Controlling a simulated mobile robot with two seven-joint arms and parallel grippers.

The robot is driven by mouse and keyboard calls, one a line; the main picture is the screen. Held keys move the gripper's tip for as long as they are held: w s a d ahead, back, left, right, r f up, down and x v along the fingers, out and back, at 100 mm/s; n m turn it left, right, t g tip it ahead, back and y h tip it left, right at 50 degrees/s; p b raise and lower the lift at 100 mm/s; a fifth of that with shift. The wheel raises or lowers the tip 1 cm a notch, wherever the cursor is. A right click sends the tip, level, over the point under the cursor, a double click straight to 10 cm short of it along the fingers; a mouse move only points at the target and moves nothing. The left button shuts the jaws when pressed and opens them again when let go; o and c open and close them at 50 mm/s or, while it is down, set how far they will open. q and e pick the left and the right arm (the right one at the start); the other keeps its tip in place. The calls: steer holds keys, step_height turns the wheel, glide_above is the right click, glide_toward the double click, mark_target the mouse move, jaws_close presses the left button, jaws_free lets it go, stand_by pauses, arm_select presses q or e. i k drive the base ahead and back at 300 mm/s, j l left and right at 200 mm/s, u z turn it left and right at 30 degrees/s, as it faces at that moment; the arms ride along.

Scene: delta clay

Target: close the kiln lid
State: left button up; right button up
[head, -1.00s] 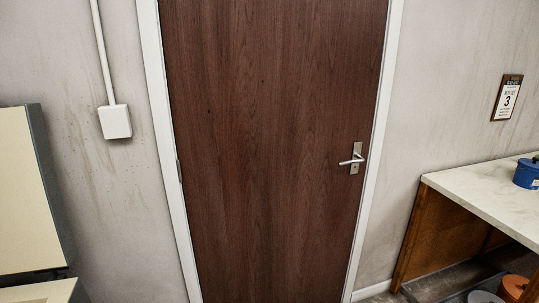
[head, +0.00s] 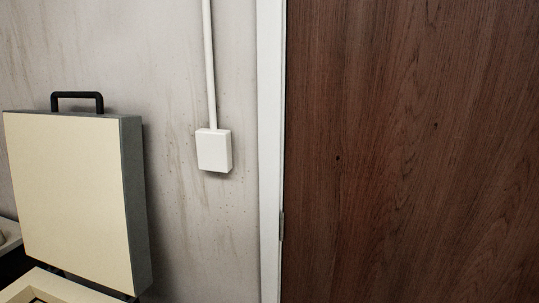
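The kiln lid (head: 68,195) stands upright at the left of the head view, raised open. Its face is cream, its side is grey, and a black handle (head: 77,96) sits on its top edge. Below it, the cream rim of the kiln body (head: 52,286) shows at the bottom left, cut off by the frame's edge. Neither of my grippers is in view.
A brown wooden door (head: 410,150) with a white frame (head: 270,160) fills the right side. A white wall box (head: 213,150) with a conduit is on the stained wall between lid and door. A pale surface (head: 8,236) shows at the far left edge.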

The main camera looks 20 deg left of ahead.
mark_target(77, 177)
steer(key=i+u, duration=0.25)
steer(key=i, duration=0.45)
steer(key=u, duration=1.3)
